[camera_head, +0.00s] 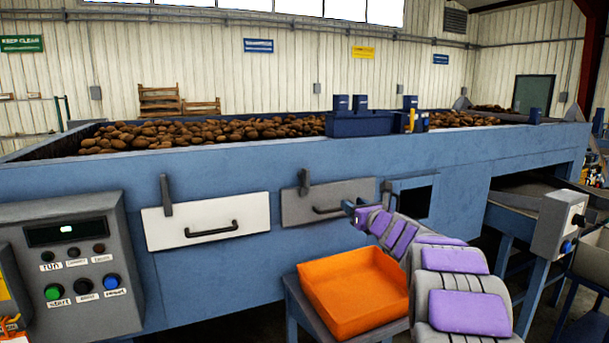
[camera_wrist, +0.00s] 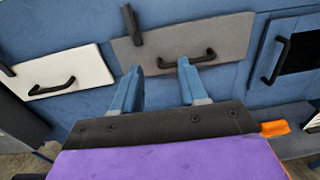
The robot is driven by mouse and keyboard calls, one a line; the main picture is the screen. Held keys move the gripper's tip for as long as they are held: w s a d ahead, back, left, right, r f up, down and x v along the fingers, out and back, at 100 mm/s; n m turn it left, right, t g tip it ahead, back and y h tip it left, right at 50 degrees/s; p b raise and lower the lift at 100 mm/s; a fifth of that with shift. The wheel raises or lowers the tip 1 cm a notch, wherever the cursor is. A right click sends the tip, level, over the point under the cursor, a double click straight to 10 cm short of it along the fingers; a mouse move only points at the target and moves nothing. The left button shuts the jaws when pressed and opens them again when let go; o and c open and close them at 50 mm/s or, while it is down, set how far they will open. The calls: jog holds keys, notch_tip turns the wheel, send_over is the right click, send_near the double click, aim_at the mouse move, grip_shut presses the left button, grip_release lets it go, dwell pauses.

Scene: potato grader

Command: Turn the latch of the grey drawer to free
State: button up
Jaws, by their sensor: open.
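The grey drawer (camera_head: 340,193) is shut in the blue machine's side, with a black handle (camera_head: 328,209). Its dark latch (camera_head: 304,181) stands upright across the drawer's top edge, left of the handle. In the wrist view the grey drawer (camera_wrist: 228,36) fills the upper middle, with the latch (camera_wrist: 131,25) tilted slightly. My gripper (camera_head: 348,206) is in front of the drawer's right part in the head view. In the wrist view my gripper (camera_wrist: 159,66) is open and empty, its fingers below the latch and around the handle's left end in the picture. No contact with the latch shows.
A white drawer (camera_head: 240,213) with its own upright latch (camera_head: 167,195) is to the left. A dark opening (camera_head: 417,202) is right of the grey drawer. A control panel (camera_head: 35,265) stands far left.

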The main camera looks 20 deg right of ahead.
jog(key=s+p, duration=0.2)
jog(key=s, duration=1.3)
jog(key=shift+s+d, duration=0.2)
